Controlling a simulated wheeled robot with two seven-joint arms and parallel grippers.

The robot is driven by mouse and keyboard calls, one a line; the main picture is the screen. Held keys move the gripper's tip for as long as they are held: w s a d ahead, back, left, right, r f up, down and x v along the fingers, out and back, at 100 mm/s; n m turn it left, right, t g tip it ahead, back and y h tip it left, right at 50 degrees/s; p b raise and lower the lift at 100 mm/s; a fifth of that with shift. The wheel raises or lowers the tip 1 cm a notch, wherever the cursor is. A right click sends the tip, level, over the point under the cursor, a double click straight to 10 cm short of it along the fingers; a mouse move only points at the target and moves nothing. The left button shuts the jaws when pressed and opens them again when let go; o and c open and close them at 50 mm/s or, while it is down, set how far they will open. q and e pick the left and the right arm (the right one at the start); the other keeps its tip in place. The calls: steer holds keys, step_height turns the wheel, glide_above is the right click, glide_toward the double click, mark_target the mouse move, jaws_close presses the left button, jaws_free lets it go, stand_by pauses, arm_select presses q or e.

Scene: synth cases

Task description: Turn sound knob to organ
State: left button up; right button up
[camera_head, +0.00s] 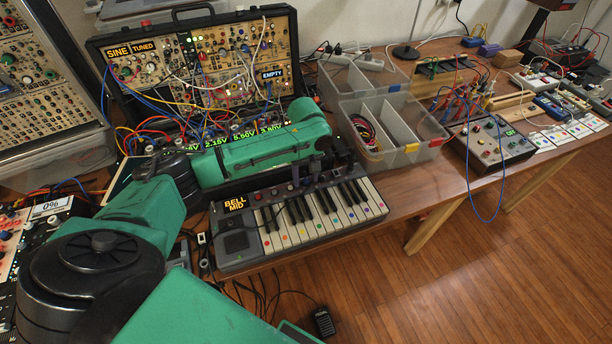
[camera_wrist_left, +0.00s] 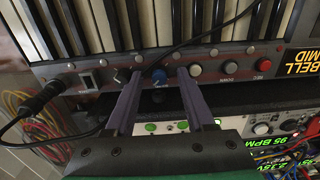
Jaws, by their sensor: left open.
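The small keyboard (camera_head: 300,218) lies along the table's front edge, with a display (camera_head: 235,204) reading BELL MID. The small labels are too blurred to tell which knob is the sound knob. My left gripper (camera_wrist_left: 160,84) is open over the strip, its purple fingers either side of the blue knob; contact cannot be told. In the head view, the left gripper (camera_head: 326,176) is at the keyboard's back edge, partly hidden. My right gripper is not in view.
A synth case (camera_head: 190,60) with many patch cables stands behind the keyboard. Clear plastic bins (camera_head: 395,125) sit to its right. A black cable is plugged into the keyboard strip and another crosses the keys in the wrist view. Bare table (camera_head: 440,180) shows at the right.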

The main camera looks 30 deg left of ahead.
arm_select(q)
jaws_close()
